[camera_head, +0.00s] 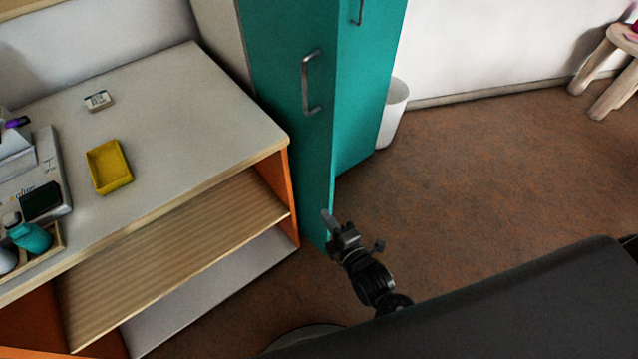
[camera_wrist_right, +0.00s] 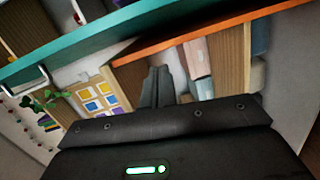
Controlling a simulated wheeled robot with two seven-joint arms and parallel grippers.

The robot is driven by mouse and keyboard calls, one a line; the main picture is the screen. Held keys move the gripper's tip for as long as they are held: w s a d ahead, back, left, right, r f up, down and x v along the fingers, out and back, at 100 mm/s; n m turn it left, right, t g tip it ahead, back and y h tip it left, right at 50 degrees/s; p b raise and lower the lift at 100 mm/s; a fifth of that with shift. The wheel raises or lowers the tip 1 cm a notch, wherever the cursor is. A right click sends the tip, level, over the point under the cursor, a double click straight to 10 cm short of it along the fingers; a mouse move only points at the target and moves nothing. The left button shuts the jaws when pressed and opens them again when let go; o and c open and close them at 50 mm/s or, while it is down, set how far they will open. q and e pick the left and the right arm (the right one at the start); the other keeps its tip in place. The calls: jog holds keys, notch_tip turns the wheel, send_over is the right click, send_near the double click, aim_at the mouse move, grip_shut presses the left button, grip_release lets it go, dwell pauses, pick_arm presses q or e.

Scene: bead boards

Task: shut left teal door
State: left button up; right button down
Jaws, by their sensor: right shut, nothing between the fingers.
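The left teal door (camera_head: 285,70) stands swung out beside the white-topped desk, with a grey bar handle (camera_head: 311,82) on its face. A second teal door (camera_head: 370,75) with its own handle (camera_head: 357,12) shows behind it. My right gripper (camera_head: 328,218) is shut and empty, close to the left door's lower free edge; I cannot tell whether it touches. In the right wrist view the shut fingers (camera_wrist_right: 158,86) point toward shelves, and a teal panel edge (camera_wrist_right: 80,42) with a handle (camera_wrist_right: 28,84) crosses the upper left. My left gripper is out of view.
The desk (camera_head: 200,100) holds a yellow tray (camera_head: 108,166), a small white block (camera_head: 98,100) and a teal bottle (camera_head: 32,236). A white bin (camera_head: 394,110) stands beyond the doors, and a wooden stool (camera_head: 605,65) at far right. Brown floor (camera_head: 480,160) between is clear.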

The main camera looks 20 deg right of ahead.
aim_at(320, 174)
jog(key=shift+n+t, duration=0.5)
jog(key=shift+t, duration=0.1)
jog(key=shift+w+d+r, duration=0.2)
jog(key=shift+w+r, duration=0.45)
jog(key=shift+w, duration=1.3)
jog(key=shift+w+d+r, duration=0.15)
jog(key=shift+w+r, duration=0.5)
jog(key=shift+w, duration=1.3)
jog(key=shift+w+d+r, duration=0.2)
jog(key=shift+w+r, duration=0.45)
jog(key=shift+w, duration=1.3)
